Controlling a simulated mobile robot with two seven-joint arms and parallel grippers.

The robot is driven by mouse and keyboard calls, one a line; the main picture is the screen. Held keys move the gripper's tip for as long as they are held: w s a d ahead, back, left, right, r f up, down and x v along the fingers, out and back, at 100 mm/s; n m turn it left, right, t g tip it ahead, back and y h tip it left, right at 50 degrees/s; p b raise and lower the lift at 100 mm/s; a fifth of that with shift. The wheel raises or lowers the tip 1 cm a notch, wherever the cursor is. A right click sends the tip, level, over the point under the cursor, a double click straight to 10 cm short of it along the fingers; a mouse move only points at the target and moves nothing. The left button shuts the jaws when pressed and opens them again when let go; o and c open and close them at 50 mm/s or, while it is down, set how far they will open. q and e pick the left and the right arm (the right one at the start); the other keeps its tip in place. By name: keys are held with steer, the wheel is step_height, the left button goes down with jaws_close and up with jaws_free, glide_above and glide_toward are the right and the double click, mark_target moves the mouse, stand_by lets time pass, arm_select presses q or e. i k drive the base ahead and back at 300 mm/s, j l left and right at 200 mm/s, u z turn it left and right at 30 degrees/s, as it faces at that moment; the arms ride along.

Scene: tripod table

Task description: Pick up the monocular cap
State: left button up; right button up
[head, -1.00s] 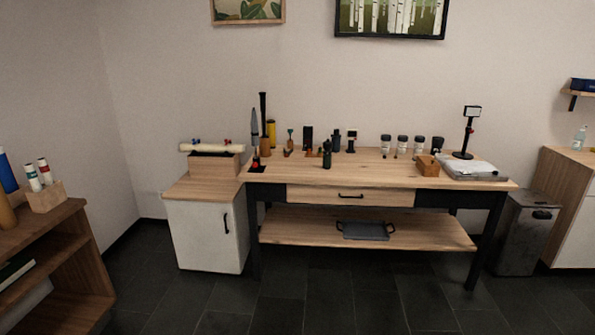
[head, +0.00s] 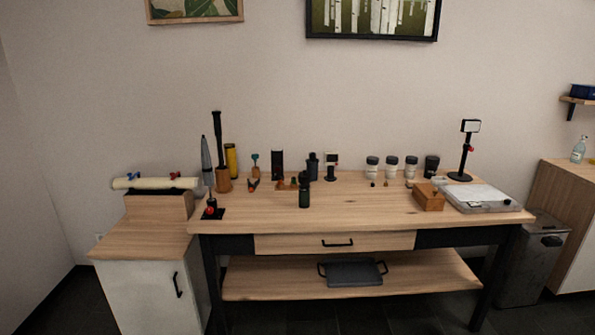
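A dark green upright cylinder (head: 304,192), which may be the monocular, stands near the middle of the wooden worktable (head: 350,208). Two very small items, one brown (head: 373,184) and one darker (head: 386,183), lie in front of the dark-lidded jars. I cannot tell whether either is the monocular cap; at this distance no cap can be made out for sure. Neither of my grippers is in view.
Several dark-lidded jars (head: 391,165), a wooden box (head: 428,196), a grey flat device (head: 482,197) and a black stand (head: 466,150) occupy the right. Tall tools (head: 218,150) stand at the left. A tray (head: 353,272) rests on the lower shelf. The tabletop's front middle is clear.

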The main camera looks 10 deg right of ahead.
mark_target(304, 177)
steer(key=i+j+z, duration=0.1)
steer(key=i+z, duration=0.15)
steer(key=i, duration=0.35)
steer(key=i+j+z, duration=0.25)
steer(key=i, duration=0.35)
